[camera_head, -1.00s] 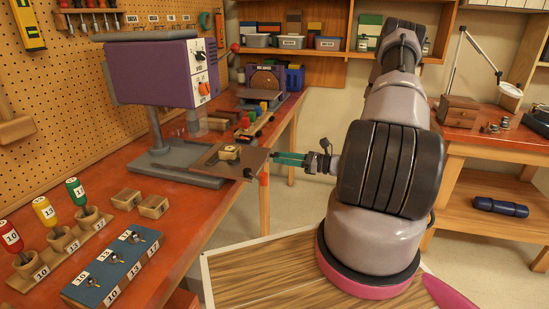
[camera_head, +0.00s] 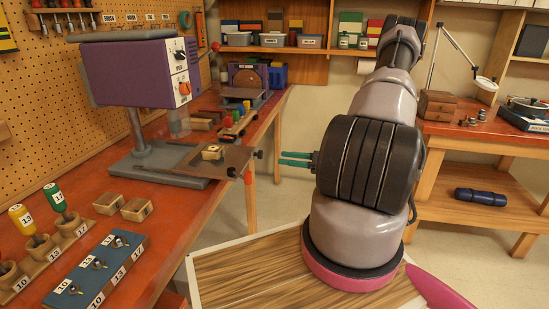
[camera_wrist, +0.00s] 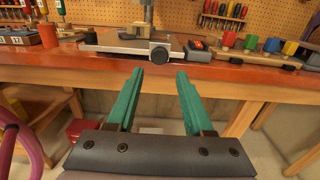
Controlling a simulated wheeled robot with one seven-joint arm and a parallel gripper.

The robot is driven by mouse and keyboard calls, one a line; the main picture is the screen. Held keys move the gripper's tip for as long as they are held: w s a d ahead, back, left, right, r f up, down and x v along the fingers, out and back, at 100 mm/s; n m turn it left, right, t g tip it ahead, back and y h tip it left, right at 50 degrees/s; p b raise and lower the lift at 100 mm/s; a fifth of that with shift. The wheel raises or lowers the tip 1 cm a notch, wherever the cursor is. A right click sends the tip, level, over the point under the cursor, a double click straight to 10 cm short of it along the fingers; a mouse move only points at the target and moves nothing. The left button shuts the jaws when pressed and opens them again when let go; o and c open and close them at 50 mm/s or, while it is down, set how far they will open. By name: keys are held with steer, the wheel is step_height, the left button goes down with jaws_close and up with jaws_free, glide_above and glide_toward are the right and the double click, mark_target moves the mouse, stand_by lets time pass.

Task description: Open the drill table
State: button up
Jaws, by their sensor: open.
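The purple drill press (camera_head: 140,72) stands on the orange-topped bench. Its brown drill table (camera_head: 238,158) sticks out past the grey base, with a small wooden block (camera_head: 212,152) on it and dark knobs at its outer edge. In the wrist view a round dark knob (camera_wrist: 159,54) faces me at the front of the drill press. My gripper (camera_head: 282,158) is open and empty, with green fingers pointing at the table's edge, a small gap away. In the wrist view my gripper (camera_wrist: 160,73) has the knob ahead, roughly centred between its fingertips.
A blue key block (camera_head: 96,270), screwdrivers in a wooden holder (camera_head: 45,252) and small wooden boxes (camera_head: 122,205) stand on the near bench. A rack of coloured pegs (camera_head: 238,125) lies behind the drill table. A second bench (camera_head: 470,132) is at right. Floor between benches looks clear.

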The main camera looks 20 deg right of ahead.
steer(key=shift+v, duration=2.05)
steer(key=s+a+r+n+g+h, duration=0.25)
steer(key=a+r+n+g, duration=0.35)
steer(key=r, duration=0.4)
steer(key=s+a+r+n+g+h, duration=0.25)
steer(key=a+r+n+g, duration=0.2)
steer(key=r+n, duration=0.35)
steer(key=s+a+r+n+t+h, duration=0.2)
steer(key=s+r, duration=0.3)
steer(key=r, duration=0.4)
steer(key=s+a+r+n+t+h, duration=0.2)
steer(key=s+r+n+t+h, duration=0.3)
steer(key=r, duration=0.5)
steer(key=shift+a+h, duration=0.25)
steer(key=shift+h, duration=0.05)
